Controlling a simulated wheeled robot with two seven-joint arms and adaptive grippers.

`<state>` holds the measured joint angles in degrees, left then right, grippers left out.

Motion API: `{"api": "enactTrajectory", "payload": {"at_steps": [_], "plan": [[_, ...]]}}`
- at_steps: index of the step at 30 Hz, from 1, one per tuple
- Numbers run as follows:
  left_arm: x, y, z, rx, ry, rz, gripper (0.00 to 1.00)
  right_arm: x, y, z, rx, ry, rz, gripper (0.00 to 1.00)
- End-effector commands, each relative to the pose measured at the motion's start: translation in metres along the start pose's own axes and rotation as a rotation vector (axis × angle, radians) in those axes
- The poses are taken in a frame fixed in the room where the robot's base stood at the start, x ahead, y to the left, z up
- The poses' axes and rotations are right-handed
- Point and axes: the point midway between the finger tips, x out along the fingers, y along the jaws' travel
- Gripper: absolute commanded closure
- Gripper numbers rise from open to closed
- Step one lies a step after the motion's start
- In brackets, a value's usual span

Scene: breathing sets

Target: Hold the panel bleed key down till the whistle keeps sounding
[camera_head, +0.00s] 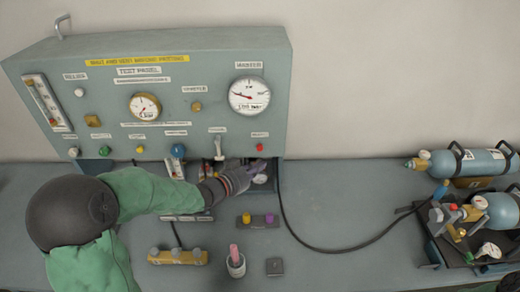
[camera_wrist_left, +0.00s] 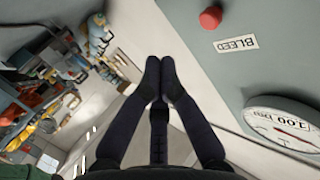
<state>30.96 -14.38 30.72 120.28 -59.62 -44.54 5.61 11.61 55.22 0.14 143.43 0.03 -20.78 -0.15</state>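The red bleed key (camera_head: 260,147) sits at the lower right of the grey test panel (camera_head: 215,60). In the left wrist view the red key (camera_wrist_left: 210,17) shows at the top, beside its "BLEED" label (camera_wrist_left: 237,43). My left gripper (camera_head: 258,170) is just below the key, by the panel's lower edge. In the wrist view the dark left fingertips (camera_wrist_left: 160,75) are together with nothing between them, and appear apart from the key. I cannot pick out the whistle. My right gripper is not in view.
A large gauge (camera_head: 249,96) is above the key. A white lever (camera_head: 218,148) stands left of it. Blue cylinders (camera_head: 478,162) are at right.

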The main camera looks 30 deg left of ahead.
Motion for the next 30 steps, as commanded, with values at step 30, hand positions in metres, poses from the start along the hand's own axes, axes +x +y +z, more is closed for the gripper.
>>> {"api": "enactTrajectory", "payload": {"at_steps": [30], "plan": [[0.034, -0.035, 0.0, 0.0, 0.0, 0.0, 1.0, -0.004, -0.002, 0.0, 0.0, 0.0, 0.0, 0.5]]}}
